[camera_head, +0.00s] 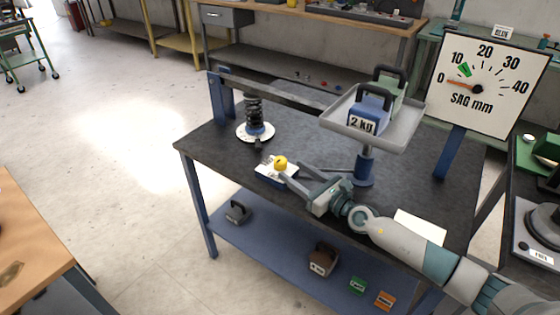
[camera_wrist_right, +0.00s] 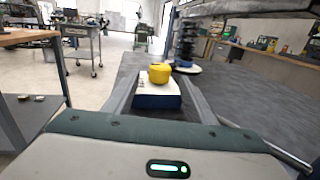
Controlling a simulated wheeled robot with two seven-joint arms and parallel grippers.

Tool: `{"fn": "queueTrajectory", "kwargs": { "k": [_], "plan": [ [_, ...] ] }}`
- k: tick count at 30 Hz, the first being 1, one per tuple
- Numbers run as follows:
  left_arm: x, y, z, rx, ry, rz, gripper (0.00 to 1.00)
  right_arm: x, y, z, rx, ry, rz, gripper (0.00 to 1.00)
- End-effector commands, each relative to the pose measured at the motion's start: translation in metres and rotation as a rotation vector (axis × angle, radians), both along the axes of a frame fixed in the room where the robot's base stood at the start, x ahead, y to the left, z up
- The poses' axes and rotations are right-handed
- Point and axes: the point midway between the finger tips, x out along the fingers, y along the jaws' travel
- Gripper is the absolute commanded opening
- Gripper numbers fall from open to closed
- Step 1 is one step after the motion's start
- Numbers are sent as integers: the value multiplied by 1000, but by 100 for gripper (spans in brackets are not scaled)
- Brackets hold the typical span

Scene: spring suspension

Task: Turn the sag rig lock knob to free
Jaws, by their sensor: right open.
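The yellow lock knob (camera_head: 280,162) sits on a small blue block with a white top (camera_head: 268,176) on the dark rig table. In the right wrist view the knob (camera_wrist_right: 160,73) is ahead, between the two fingers. My right gripper (camera_head: 290,172) is open, its fingers reaching toward the knob from the right. Whether a finger touches it, I cannot tell. The sag dial (camera_head: 490,85) has its orange needle near 0 and a green mark near 10. A black spring (camera_head: 254,108) stands on a white round base. My left gripper is not in view.
A grey tray (camera_head: 402,135) on a blue post holds a 2 kg weight (camera_head: 368,112) and a green weight behind it, above my right arm. A white card (camera_head: 420,226) lies near the table's front edge. More weights (camera_head: 323,258) rest on the lower shelf (camera_head: 270,247).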

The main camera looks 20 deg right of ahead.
Motion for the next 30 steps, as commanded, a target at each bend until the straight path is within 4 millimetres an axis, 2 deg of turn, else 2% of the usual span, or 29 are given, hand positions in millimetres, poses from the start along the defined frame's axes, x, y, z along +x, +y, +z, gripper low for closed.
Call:
{"fn": "queueTrajectory", "kwargs": {
  "k": [6, 12, 18, 26, 30],
  "plan": [
    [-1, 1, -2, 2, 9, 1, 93, 36, 18, 1, 1, -3, -1, 51],
    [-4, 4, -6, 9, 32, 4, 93, 56, 28, 0, 1, 0, 0, 51],
    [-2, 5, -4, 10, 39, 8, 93, 64, 32, 0, 0, 0, 0, 51],
    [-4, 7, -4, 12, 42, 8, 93, 64, 32, 0, 0, 0, 0, 51],
    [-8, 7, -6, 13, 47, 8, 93, 64, 32, 0, 0, 0, 0, 20]
  ]
}}
